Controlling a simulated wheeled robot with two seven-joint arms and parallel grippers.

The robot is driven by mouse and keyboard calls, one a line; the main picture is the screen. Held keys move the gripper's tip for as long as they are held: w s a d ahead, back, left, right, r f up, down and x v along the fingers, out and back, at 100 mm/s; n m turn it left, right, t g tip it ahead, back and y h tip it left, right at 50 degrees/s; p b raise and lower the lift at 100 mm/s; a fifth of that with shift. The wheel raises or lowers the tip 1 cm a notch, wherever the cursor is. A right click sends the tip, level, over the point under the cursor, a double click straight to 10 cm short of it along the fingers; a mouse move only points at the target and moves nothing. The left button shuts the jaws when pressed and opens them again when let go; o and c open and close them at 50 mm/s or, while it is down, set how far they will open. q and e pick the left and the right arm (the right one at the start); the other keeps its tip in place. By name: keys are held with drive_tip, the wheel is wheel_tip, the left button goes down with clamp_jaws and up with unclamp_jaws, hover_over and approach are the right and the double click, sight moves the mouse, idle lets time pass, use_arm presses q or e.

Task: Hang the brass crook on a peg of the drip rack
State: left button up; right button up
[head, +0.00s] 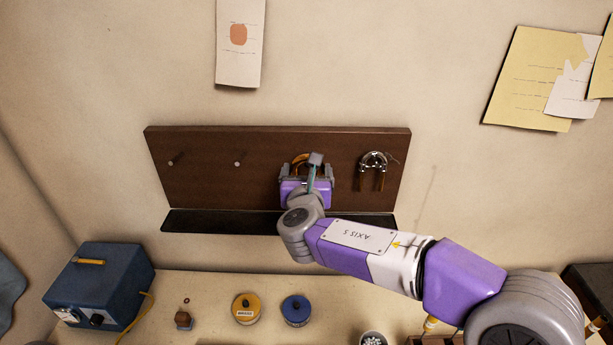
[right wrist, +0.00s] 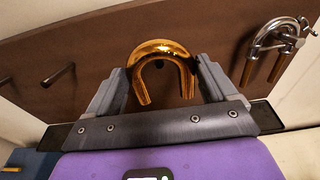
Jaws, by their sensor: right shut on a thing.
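The brass crook (head: 300,158) is a shiny U-shaped tube, bend up and legs down, in front of the drip rack (head: 205,190), a dark brown wall board with a row of pegs. My right gripper (head: 306,175) is shut on the crook; in the right wrist view the crook (right wrist: 164,48) stands between its fingers (right wrist: 160,92). A dark peg tip (right wrist: 158,66) shows inside the arch, just under the bend. I cannot tell whether the crook touches the peg. Two bare pegs (head: 238,163) (head: 178,159) are on the left. My left gripper is out of view.
A silver crook with brass-coloured legs (head: 373,160) hangs on the rightmost peg, close to my right gripper. A black drip tray (head: 215,222) runs below the board. On the bench are a blue box (head: 105,285), a yellow tin (head: 246,308) and a blue tin (head: 296,310).

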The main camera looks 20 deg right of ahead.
drive_tip(key=shift+p+x, duration=0.3)
drive_tip(key=shift+x, duration=1)
drive_tip(key=shift+w+d+f+b, duration=0.3)
drive_tip(key=shift+w+f+b, duration=0.15)
drive_tip(key=shift+w+b, duration=0.25)
drive_tip(key=o, duration=0.9)
drive_tip(key=shift+b+v, duration=0.5)
drive_tip(key=shift+v, duration=3.35)
